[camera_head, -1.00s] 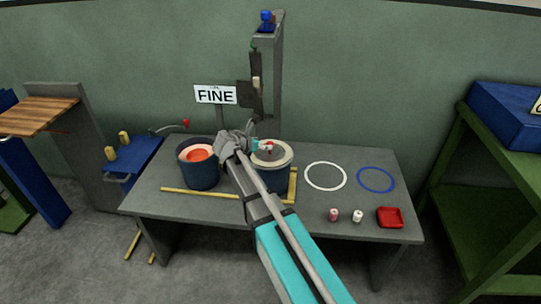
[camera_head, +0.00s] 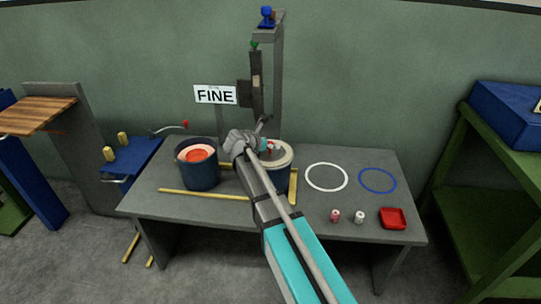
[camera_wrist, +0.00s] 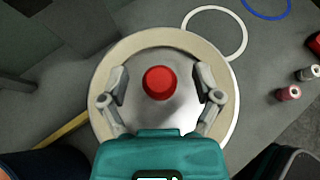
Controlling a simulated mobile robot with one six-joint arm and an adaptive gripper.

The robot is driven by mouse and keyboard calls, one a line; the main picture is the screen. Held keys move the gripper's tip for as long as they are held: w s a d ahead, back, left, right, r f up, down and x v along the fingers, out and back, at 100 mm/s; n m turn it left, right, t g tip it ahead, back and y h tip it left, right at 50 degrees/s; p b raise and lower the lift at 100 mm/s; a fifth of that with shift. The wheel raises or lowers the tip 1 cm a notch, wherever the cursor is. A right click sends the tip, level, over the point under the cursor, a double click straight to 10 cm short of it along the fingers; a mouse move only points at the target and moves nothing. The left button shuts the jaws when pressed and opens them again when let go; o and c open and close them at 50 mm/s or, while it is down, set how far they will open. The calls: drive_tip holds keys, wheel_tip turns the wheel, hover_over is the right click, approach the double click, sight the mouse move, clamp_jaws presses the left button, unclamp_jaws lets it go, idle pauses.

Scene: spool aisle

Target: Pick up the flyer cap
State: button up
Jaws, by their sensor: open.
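The flyer cap, a grey disc with a red knob (camera_wrist: 160,83), sits inside a beige ring (camera_wrist: 105,75) and shows from above in the wrist view. In the head view the beige ring (camera_head: 287,156) tops a dark pot (camera_head: 281,182) on the table, and my arm hides much of it. My gripper (camera_wrist: 163,84) is open, its two fingers left and right of the red knob with a gap on each side. It also shows over the pot in the head view (camera_head: 266,147). How high the fingertips are above the disc is hard to tell.
A dark blue pot (camera_head: 201,176) with orange contents stands left. A grey post (camera_head: 268,85) rises behind the right pot. White (camera_head: 327,189) and blue (camera_head: 377,192) rings, two small spools (camera_head: 335,216) and a red tray (camera_head: 393,217) lie right. Yellow strips edge the pots.

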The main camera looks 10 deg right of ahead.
clamp_jaws()
idle(0.4)
drive_tip(key=shift+r, duration=0.1)
wheel_tip(320, 180, up, 3)
drive_tip(key=p, duration=0.3)
drive_tip(key=s+a+r+p, duration=0.4)
drive_tip(key=s+r+p, duration=0.6)
drive_tip(key=s, duration=0.3)
drive_tip(key=shift+s+a, duration=0.15)
drive_tip(key=shift+s, duration=0.05)
drive_tip(key=shift+f, duration=0.1)
idle(0.5)
